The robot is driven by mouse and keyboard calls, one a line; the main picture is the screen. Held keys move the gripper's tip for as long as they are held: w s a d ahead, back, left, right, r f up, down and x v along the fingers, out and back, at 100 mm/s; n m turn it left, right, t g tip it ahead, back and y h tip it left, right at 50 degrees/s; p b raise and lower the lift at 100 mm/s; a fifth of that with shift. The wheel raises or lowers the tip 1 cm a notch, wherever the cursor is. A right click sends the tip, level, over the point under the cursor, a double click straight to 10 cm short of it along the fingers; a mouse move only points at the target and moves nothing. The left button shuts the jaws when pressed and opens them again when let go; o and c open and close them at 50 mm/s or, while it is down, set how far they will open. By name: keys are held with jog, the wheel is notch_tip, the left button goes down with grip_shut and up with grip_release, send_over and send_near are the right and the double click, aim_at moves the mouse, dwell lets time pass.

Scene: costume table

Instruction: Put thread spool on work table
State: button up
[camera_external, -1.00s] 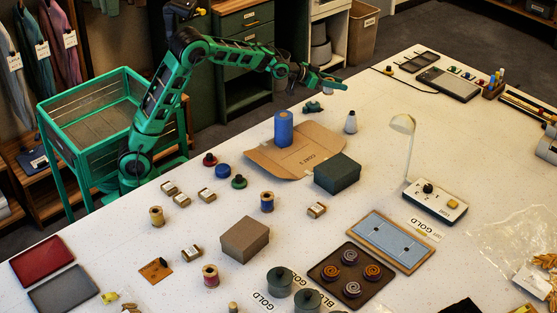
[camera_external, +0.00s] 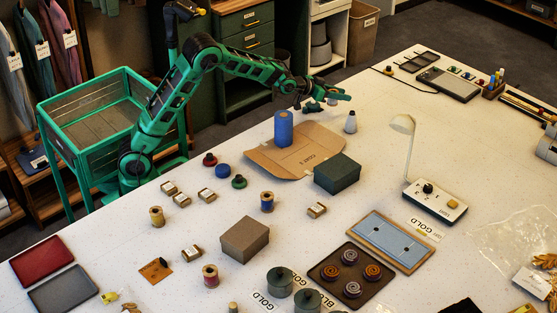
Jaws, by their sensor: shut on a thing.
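My gripper (camera_external: 335,95) is over the far left edge area of the white work table (camera_external: 110,250). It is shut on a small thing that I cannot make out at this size. Several thread spools stand on the table: a large blue one (camera_external: 284,129) at the opened cardboard, a grey cone (camera_external: 350,122) right of my gripper, a tan one (camera_external: 157,216), a small blue one (camera_external: 267,202) and a pinkish one (camera_external: 210,276) nearer the front.
Opened cardboard (camera_external: 255,160) and a dark green box (camera_external: 337,174) lie in the middle. A brown box (camera_external: 245,239) and a tray of coils (camera_external: 351,273) are nearer the front. Bare table shows right of the grey cone.

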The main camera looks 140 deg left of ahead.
aim_at(342, 115)
jog(key=shift+w+d+f, duration=0.1)
jog(key=shift+w+f, duration=0.5)
jog(key=shift+w, duration=0.25)
jog(key=shift+f, duration=1.8)
jog(key=shift+f, duration=0.1)
jog(key=o, duration=1.1)
jog(key=shift+c, duration=0.2)
jog(key=v, duration=1.2)
jog(key=shift+s, duration=0.1)
